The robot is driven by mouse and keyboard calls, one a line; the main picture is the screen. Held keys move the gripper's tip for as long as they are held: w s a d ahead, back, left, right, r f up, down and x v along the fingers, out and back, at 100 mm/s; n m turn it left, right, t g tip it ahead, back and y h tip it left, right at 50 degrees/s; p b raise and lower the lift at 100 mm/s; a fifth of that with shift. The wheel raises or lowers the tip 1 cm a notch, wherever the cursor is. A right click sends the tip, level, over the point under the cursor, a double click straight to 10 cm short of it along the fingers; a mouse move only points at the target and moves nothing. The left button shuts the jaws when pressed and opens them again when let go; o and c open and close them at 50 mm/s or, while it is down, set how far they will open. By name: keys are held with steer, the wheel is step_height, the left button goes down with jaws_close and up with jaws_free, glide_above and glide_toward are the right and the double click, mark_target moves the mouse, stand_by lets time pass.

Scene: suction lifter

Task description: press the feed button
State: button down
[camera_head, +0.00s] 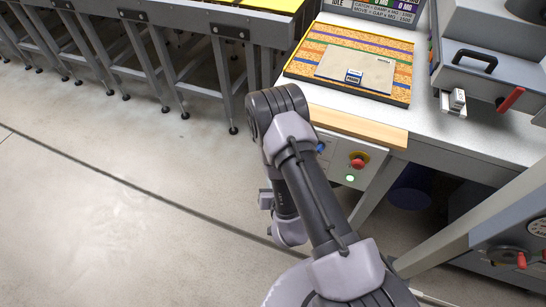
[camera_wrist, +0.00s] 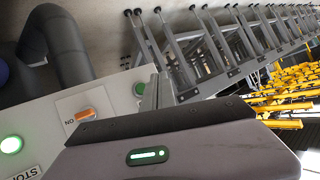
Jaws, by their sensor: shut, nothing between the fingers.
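In the head view a white control panel (camera_head: 335,170) on the bench front carries a blue button (camera_head: 320,147), a red mushroom button (camera_head: 358,162) on yellow and a lit green button (camera_head: 350,178). I cannot read which is the feed button. In the wrist view the panel (camera_wrist: 60,148) shows tilted, with a lit green button (camera_wrist: 11,144), an orange switch (camera_wrist: 86,115) marked ON and a small green light (camera_wrist: 139,89). My gripper (camera_wrist: 158,92) is shut and empty near the panel's edge; its body hides part of the view. In the head view my arm hides the fingers.
On the bench a striped board (camera_head: 300,65) bears a flat grey-beige sheet (camera_head: 360,72). A grey machine with a black handle (camera_head: 475,60) stands at right. Roller-conveyor legs (camera_head: 170,70) stand at back left. The floor (camera_head: 110,210) at left is clear.

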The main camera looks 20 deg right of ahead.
steer(key=shift+s+a+f+n+y, duration=0.3)
steer(key=shift+s+a+f, duration=0.25)
steer(key=shift+s+f, duration=0.25)
steer(key=shift+r, duration=0.1)
steer(key=w+d, duration=0.5)
steer(key=w, duration=0.2)
steer(key=shift+d+p, duration=0.15)
steer(key=shift+p, duration=0.15)
stand_by(1.4)
steer(key=shift+w+d, duration=0.2)
steer(key=shift+w, duration=0.15)
